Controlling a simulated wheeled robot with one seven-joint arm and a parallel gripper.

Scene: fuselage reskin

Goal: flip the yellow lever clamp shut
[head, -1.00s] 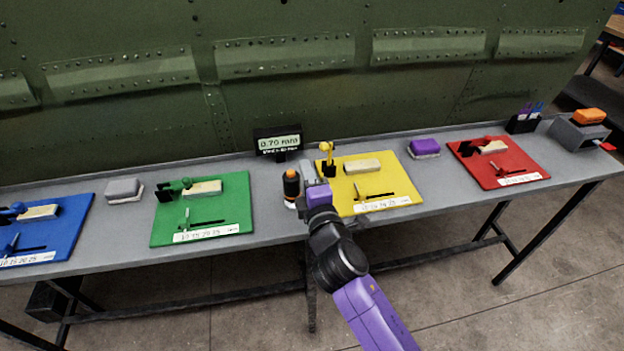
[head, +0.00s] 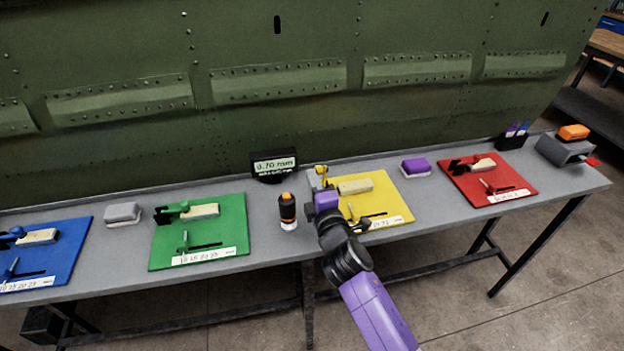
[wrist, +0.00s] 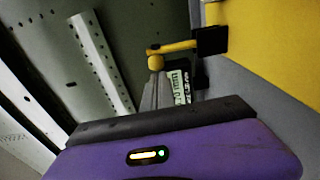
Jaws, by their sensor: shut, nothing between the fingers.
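The yellow lever clamp (head: 323,172) stands at the back left of the yellow board (head: 388,200), its lever still raised with the round knob at the top. In the wrist view the yellow lever (wrist: 178,47) runs from a black base (wrist: 212,41) to its ball knob. My gripper (head: 313,180) is shut and empty, just left of the clamp. In the wrist view the grey fingertips (wrist: 158,88) are right by the knob; I cannot tell whether they touch it. A pale block (head: 355,187) lies on the yellow board to the right of the clamp.
A black and orange cylinder (head: 288,210) stands left of my gripper. A small display (head: 274,165) stands behind at the panel. Green (head: 235,235) and red (head: 510,190) boards carry similar clamps. The green riveted panel (head: 230,125) rises behind the bench.

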